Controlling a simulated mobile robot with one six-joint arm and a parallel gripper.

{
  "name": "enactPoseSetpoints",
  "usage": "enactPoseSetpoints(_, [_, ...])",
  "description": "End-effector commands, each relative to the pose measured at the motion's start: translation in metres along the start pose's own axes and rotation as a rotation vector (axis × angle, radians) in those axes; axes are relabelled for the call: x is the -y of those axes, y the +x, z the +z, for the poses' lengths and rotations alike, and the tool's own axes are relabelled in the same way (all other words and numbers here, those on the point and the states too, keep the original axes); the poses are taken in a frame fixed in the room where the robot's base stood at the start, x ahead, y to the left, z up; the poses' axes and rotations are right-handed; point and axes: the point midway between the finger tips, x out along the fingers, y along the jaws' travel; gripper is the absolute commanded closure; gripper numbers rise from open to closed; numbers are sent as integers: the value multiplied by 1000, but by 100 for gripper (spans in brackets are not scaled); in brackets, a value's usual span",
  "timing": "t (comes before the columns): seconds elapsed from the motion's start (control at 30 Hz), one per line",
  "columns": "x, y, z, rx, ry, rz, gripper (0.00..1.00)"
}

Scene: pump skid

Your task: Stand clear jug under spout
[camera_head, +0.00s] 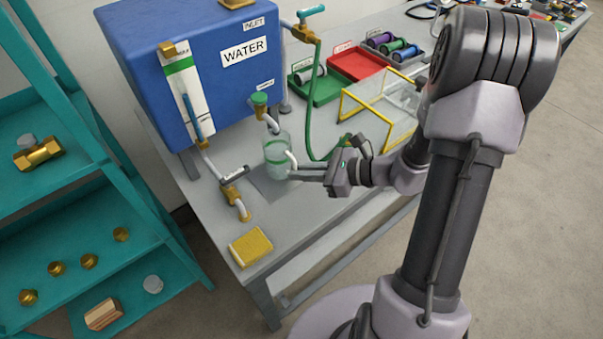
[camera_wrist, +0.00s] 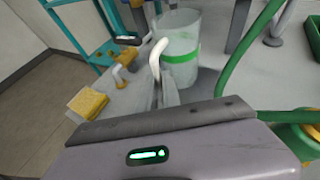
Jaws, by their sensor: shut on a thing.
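The clear jug (camera_head: 277,152) has a green band and a white handle. It stands on the grey bench in front of the blue water tank (camera_head: 200,60). A spout (camera_head: 268,118) with a green knob comes from the tank, and its tip is just above the jug's mouth. My gripper (camera_head: 299,174) is at the jug's right side, shut on the handle. In the wrist view the jug (camera_wrist: 180,48) looks upright, and its white handle (camera_wrist: 157,58) meets my gripper's fingers (camera_wrist: 164,90). Whether the jug's base touches the bench is not certain.
A yellow sponge (camera_head: 250,248) lies at the bench's front left. A brass drain fitting (camera_head: 232,194) stands left of the jug. A green hose (camera_head: 312,120) hangs behind my gripper. A yellow-edged clear guard (camera_head: 352,107) and green (camera_head: 318,92) and red (camera_head: 355,64) bins stand to the right.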

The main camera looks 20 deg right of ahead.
Motion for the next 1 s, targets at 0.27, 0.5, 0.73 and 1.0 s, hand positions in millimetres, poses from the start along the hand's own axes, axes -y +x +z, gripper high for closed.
enactPoseSetpoints(0.27, [0,2,-5,0,0,0,100])
enactPoseSetpoints(0.5, [0,4,-11,0,0,0,100])
enactPoseSetpoints(0.73, [0,4,-10,0,0,0,69])
enactPoseSetpoints(1.0, [0,3,-8,0,-1,0,69])
